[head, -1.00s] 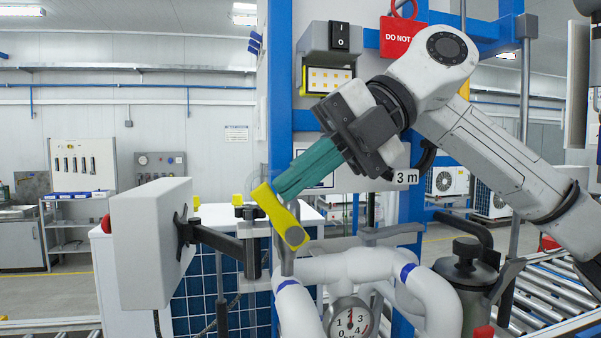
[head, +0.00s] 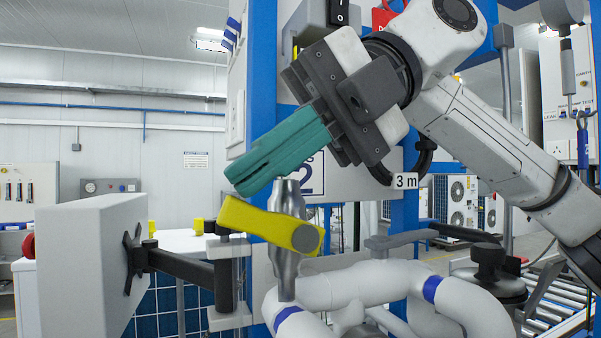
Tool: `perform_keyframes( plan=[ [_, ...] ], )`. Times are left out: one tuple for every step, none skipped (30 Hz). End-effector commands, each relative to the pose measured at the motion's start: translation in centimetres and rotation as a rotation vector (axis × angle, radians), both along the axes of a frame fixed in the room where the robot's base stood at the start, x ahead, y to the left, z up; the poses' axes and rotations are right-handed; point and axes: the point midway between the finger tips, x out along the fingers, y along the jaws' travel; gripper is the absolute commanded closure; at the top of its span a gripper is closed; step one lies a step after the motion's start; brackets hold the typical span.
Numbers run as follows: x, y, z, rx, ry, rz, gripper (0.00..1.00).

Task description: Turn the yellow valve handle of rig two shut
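The yellow valve handle (head: 262,224) sits on a metal vertical pipe (head: 286,268) in front of a sign with a "2" on it. The handle points left from its round hub and tilts slightly up toward its free end, lying across the pipe. My gripper (head: 236,184) comes down from the upper right. Its teal fingers lie close together with only a thin dark line between them, and nothing shows in their grip. The fingertips are just above the handle's free end. I cannot tell whether they touch it.
A grey-white panel (head: 85,265) on a black swing arm (head: 185,265) stands left of the valve. White pipes with blue bands (head: 375,285) fill the space below. A blue frame post (head: 262,80) rises behind. A dark-capped fitting (head: 488,265) is at right.

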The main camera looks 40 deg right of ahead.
Motion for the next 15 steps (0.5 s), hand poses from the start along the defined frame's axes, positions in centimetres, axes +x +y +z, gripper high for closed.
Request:
perform_keyframes(
  plan=[
    [0.1,0.3,-0.4,-0.003,0.000,0.001,1.00],
    [0.2,0.4,-0.5,-0.003,0.000,0.001,1.00],
    [0.2,0.6,-0.6,-0.003,0.000,0.001,1.00],
    [0.3,0.7,-0.7,-0.002,-0.001,0.000,1.00],
    [0.3,0.9,-0.8,-0.002,0.000,-0.001,1.00],
    [0.4,1.0,-0.9,-0.002,0.000,0.001,1.00],
    [0.4,1.1,-1.0,-0.002,0.000,0.001,1.00],
    [0.4,1.2,-1.0,-0.002,0.000,0.001,1.00],
    [0.5,1.3,-1.1,-0.002,0.000,0.001,1.00],
    [0.5,1.4,-1.2,-0.002,0.000,0.001,1.00],
    [0.5,1.5,-1.2,-0.002,0.000,0.001,1.00],
    [0.5,1.6,-1.3,-0.001,0.000,0.001,1.00],
    [0.6,1.6,-1.3,-0.001,0.000,0.001,1.00],
    [0.6,1.7,-1.4,-0.001,0.000,0.001,1.00],
    [0.6,1.7,-1.5,-0.001,0.000,0.001,1.00]
  ],
)
